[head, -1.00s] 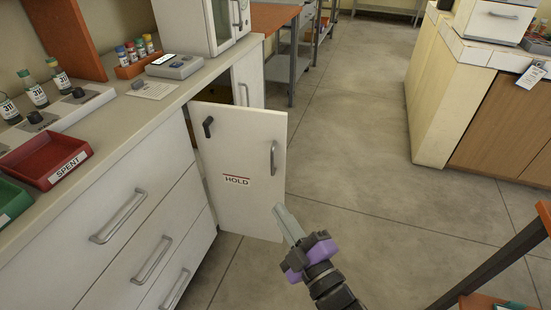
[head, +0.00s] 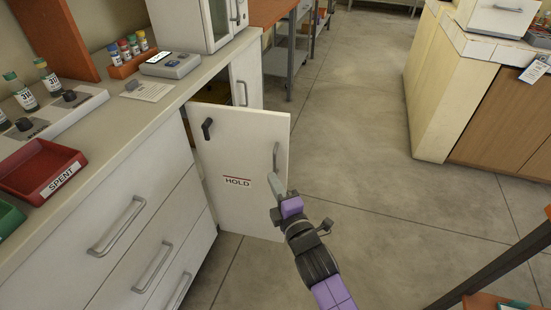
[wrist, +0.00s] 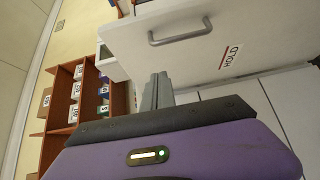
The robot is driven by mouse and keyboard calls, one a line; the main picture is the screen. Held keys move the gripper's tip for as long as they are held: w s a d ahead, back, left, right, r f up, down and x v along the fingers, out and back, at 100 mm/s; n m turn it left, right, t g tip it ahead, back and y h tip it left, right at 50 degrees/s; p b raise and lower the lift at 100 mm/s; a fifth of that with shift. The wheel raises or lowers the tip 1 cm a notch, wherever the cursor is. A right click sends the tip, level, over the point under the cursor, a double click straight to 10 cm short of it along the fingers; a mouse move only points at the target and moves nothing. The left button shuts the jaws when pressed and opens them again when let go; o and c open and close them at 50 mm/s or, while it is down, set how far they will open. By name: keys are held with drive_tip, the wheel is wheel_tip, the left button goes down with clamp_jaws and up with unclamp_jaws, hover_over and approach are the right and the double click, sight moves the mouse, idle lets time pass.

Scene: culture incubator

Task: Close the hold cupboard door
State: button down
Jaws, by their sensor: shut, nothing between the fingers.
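The hold cupboard door (head: 225,160) is white, with a dark latch at upper left, a grey bar handle (head: 276,157) near its right edge and a HOLD label. It stands open, swung out from the counter front, with the dark cupboard opening (head: 212,92) partly showing behind it. My gripper (head: 275,187) is shut and empty, close to the door's right edge just below the handle. In the wrist view the fingers (wrist: 157,88) point at the door (wrist: 205,55), below the handle (wrist: 180,33). I cannot tell whether they touch it.
White drawers (head: 120,235) with bar handles stand left of the door. The counter holds a red SPENT tray (head: 45,165), bottles and a grey device (head: 170,65). The floor (head: 360,140) to the right is clear. A wood-fronted bench (head: 505,120) stands at far right.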

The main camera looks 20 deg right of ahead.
sight(275, 163)
drive_tip(key=shift+w+d+p, duration=0.4)
drive_tip(key=shift+w+p, duration=0.5)
drive_tip(key=shift+w, duration=0.3)
drive_tip(key=shift+w+d+p, duration=0.45)
drive_tip(key=shift+w+p, duration=0.45)
drive_tip(key=shift+w, duration=0.3)
drive_tip(key=shift+w+d+p, duration=0.4)
drive_tip(key=shift+w+p, duration=0.5)
drive_tip(key=shift+w, duration=0.3)
